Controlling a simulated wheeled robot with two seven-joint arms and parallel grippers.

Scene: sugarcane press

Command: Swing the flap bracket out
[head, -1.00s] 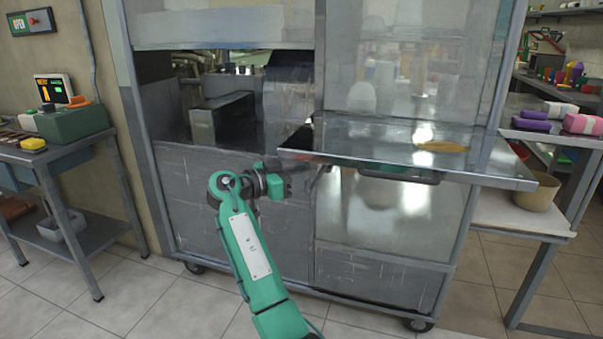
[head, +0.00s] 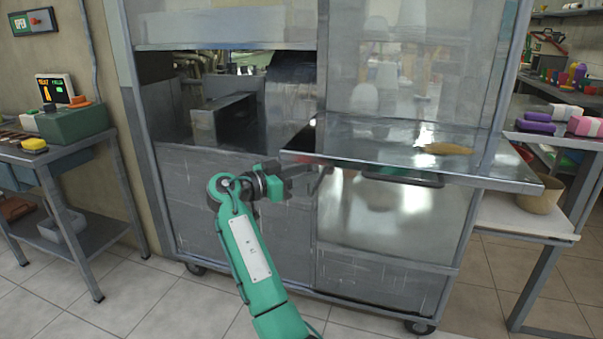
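The flap (head: 365,142) is a shiny metal shelf standing out roughly level from the front of the steel press cabinet. A thin dark piece that looks like the flap bracket (head: 321,181) shows under the flap's left end, against the cabinet front. My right gripper (head: 300,181), on a green arm from the bottom, is just below the flap's left corner, close beside that piece. Its fingers are small and dark, and I cannot tell whether they are open or touch the bracket. The bracket's upper end is hidden under the flap. My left gripper is not in view.
A yellowish piece (head: 447,149) lies on the flap. A dark handle (head: 402,178) sits under the flap. A side table (head: 70,152) stands at left, and a rack with a tan bin (head: 540,196) at right. The tiled floor before the cabinet is clear.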

